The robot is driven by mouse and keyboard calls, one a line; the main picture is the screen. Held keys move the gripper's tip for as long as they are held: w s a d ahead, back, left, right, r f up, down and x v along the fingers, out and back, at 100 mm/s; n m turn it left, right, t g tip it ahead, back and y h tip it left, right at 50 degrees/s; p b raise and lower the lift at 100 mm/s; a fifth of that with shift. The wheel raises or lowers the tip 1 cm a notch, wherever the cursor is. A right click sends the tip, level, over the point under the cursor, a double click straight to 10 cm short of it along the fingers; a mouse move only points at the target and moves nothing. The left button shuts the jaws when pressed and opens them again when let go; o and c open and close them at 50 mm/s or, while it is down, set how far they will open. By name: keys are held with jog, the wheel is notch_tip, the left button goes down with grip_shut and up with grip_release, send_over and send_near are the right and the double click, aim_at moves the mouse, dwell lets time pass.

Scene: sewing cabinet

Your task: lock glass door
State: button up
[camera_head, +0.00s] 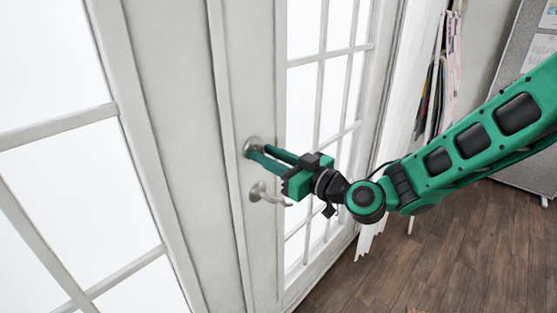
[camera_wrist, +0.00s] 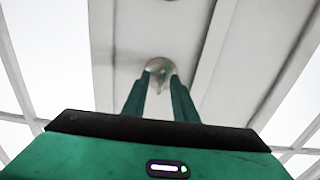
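Another glazed door panel (camera_head: 60,130) stands at the left. The wooden floor (camera_head: 440,260) is clear at the lower right.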

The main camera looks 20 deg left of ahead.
jog(key=v, duration=1)
jog(key=shift+d, duration=0.35)
jog(key=shift+f, duration=0.15)
jog(key=s+d+f+m+g+h, duration=0.15)
jog(key=d+f+h, duration=0.25)
jog(key=d, duration=0.5)
jog(key=d+f+m+g+h, duration=0.15)
jog(key=d+f+h, duration=0.25)
jog(key=d, duration=0.6)
jog(key=s+d+f+m+g+h, duration=0.1)
jog(key=d+f+m+h, duration=0.2)
jog(key=d, duration=0.6)
jog(key=s+d+m+g+h, duration=0.1)
jog(key=s+d+m+h, duration=0.5)
jog(key=d, duration=0.8)
jog(key=s+d+r+m+g, duration=0.1)
jog(key=s+d+m, duration=0.2)
jog(key=s, duration=0.4)
jog(key=s+d+r+m+g+y, duration=0.1)
jog(key=s+d+r+m+g, duration=0.1)
jog(key=s+d+m, duration=0.2)
jog(key=s+d, duration=0.1)
jog(key=s, duration=0.2)
jog(key=shift+s, duration=0.25)
